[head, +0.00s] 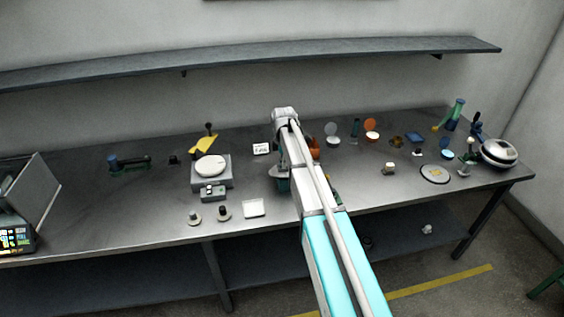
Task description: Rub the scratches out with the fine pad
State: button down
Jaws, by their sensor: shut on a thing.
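My arm reaches in from the bottom and over the middle of the steel bench (110,215). My gripper (281,180) points down low over the bench, partly hidden by my arm. It is shut on a small teal thing at its tips, too small and covered to name surely. I cannot make out which thing is the fine pad, nor any scratches at this size. A round yellowish disc (435,173) lies flat near the right front. A small pale-topped block (389,168) sits left of it.
Left of my gripper are a grey machine with a round white plate (210,167), a white card (261,148), a white tray (253,207) and two knobbed weights. Round open-lidded pots (371,131) and a silver dome (498,152) stand right. A shelf (250,58) runs above.

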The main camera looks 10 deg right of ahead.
jog(key=shift+d+r, duration=0.1)
jog(key=shift+d, duration=1.2)
jog(key=shift+d, duration=0.1)
jog(key=shift+d, duration=1.45)
jog(key=shift+a, duration=0.1)
jog(key=shift+s+a, duration=0.1)
jog(key=shift+a, duration=1.4)
